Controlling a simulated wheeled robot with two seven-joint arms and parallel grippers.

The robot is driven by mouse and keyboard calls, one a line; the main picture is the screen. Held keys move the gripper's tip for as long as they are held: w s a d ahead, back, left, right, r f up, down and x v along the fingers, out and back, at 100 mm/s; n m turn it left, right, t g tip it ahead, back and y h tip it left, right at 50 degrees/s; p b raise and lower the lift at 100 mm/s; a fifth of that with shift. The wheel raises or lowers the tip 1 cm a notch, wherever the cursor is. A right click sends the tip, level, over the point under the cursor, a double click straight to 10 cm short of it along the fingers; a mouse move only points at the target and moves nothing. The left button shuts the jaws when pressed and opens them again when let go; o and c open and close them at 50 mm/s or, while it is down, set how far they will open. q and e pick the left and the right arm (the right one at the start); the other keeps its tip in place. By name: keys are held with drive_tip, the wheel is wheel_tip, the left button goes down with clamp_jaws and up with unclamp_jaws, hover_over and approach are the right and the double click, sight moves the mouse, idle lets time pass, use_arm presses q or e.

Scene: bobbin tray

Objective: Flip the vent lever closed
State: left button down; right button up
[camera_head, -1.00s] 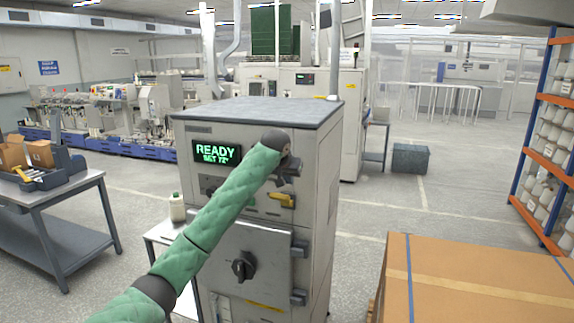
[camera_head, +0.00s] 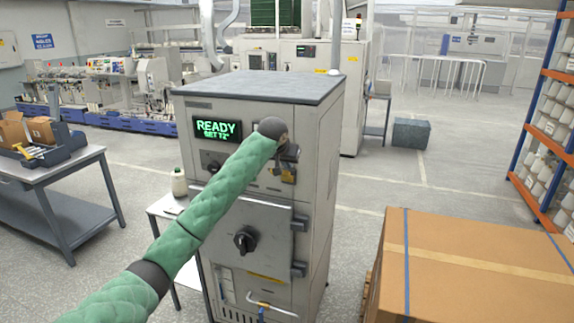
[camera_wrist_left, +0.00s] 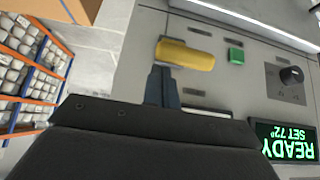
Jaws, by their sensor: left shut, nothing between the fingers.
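The lever with a yellow handle (camera_wrist_left: 188,55) is on the front panel of the grey cabinet (camera_head: 316,150). In the left wrist view it lies lengthwise across the panel, beside a green button (camera_wrist_left: 236,55). My left gripper (camera_head: 281,172) is shut and empty. In the wrist view its dark fingertips (camera_wrist_left: 160,68) are at one end of the yellow handle; I cannot tell whether they touch it. My right gripper is not in view.
The cabinet's green display (camera_head: 217,129) reads READY, SET 72°. A black door knob (camera_head: 245,240) and a blue-handled valve (camera_head: 262,311) are lower down. A large carton (camera_head: 480,265) stands at the right. A grey table (camera_head: 60,185) stands at the left.

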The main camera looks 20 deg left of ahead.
use_arm(q)
drive_tip(key=shift+s+f+t+b, duration=0.15)
drive_tip(key=shift+f+t+b, duration=0.05)
drive_tip(key=shift+t+b, duration=0.2)
drive_tip(key=shift+s+f+t+b, duration=0.1)
drive_tip(key=shift+s+t+b, duration=0.05)
drive_tip(key=shift+t+b, duration=0.2)
